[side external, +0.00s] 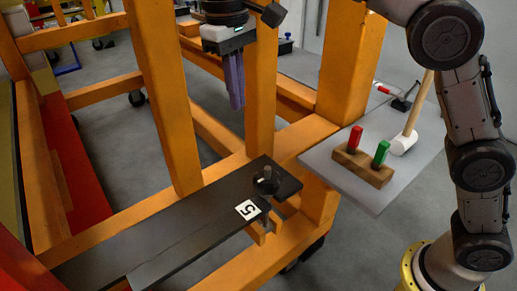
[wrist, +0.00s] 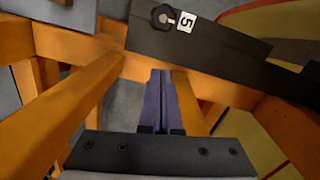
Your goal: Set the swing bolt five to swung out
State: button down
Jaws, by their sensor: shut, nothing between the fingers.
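Swing bolt five (side external: 266,182) is a dark round nut with a lighter stud end, at the end of a dark flat bar; it also shows in the wrist view (wrist: 163,17). In the wrist view the fingertips (wrist: 160,73) are below the bolt in the picture.
Orange frame posts (side external: 163,90) rise near my gripper, on both sides of it in the side view. A grey shelf (side external: 325,178) holds a wooden block (side external: 362,167) with red and green pegs, and a white-headed mallet (side external: 403,143). The space directly above the bolt looks clear.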

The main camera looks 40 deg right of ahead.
aim_at(268, 171)
jog(key=shift+s+d+f, duration=0.2)
jog(key=shift+s+f, duration=0.5)
jog(key=shift+f, duration=1.1)
jog(key=shift+s+d+f, duration=0.2)
jog(key=shift+s+f, duration=0.55)
jog(key=shift+f, duration=1.05)
jog(key=shift+s+d+f, duration=0.2)
jog(key=shift+s+f, duration=0.5)
jog(key=shift+f, duration=1.1)
jog(key=shift+s, duration=0.1)
jog(key=shift+s+r+t, duration=0.1)
jog(key=shift+s+t, duration=0.6)
jog(key=shift+s, duration=0.7)
jog(key=s+f+t, duration=0.1)
jog(key=s+f, duration=0.3)
jog(key=s, duration=0.4)
jog(key=s+f+t, duration=0.1)
jog(key=s+f, duration=0.3)
jog(key=s, duration=0.5)
jog(key=shift+f, duration=0.25)
